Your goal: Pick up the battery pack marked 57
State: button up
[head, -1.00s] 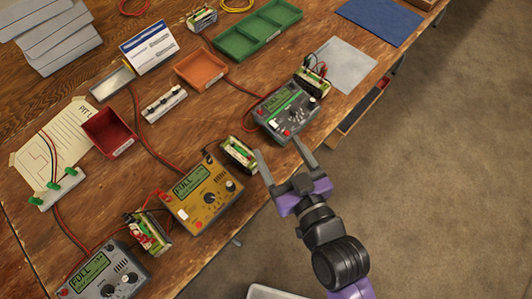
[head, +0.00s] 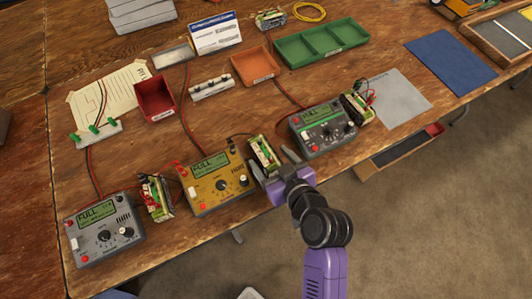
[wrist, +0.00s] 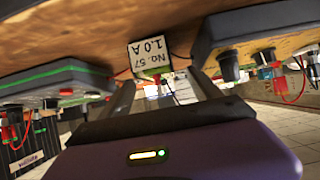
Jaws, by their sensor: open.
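The battery pack marked 57 stands on the bench between the yellow charger (head: 218,183) and the grey charger with a green stripe (head: 323,128). It shows in the head view (head: 264,150), and in the wrist view its white end label (wrist: 150,52) reads "No. 57, 1.0 A". My gripper (head: 273,159) is open and empty at the pack's near end. In the wrist view the fingers (wrist: 160,80) lie to either side of the lower part of the pack, with the pack ahead of them. I cannot tell how far the fingertips reach along its sides.
Another grey charger (head: 103,229) stands at the left, with a wired pack (head: 157,197) beside it. A further wired pack (head: 357,108) stands right of the green-striped charger. Red (head: 154,97), orange (head: 254,67) and green (head: 320,43) trays lie behind. The chargers flank my gripper closely.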

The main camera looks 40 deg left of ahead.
aim_at(265, 151)
jog(key=x, duration=0.4)
jog(key=shift+w, duration=0.1)
grip_shut()
jog(key=shift+r, duration=0.2)
